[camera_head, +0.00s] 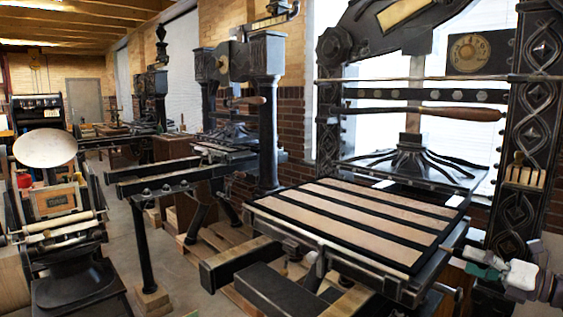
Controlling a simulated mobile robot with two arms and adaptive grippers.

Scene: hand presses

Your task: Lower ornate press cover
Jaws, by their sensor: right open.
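The ornate press (515,150) stands at the right, black, with twisted relief on its upright. Its flat cover (350,218), tan panels with black bars, lies about level over the press bed (375,268). I cannot tell whether it touches the bed all along. My right gripper (476,266) is at the lower right, beside the near right corner of the bed. It is open and seems apart from the cover; its fingers are small and partly unclear. My left gripper is not in view.
A wooden-handled bar (450,113) crosses the ornate press above a ribbed black platen (412,165). Another black press (235,65) stands left of it. A small press with a round disc (45,148) is at the far left. Grey floor (180,255) shows between them.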

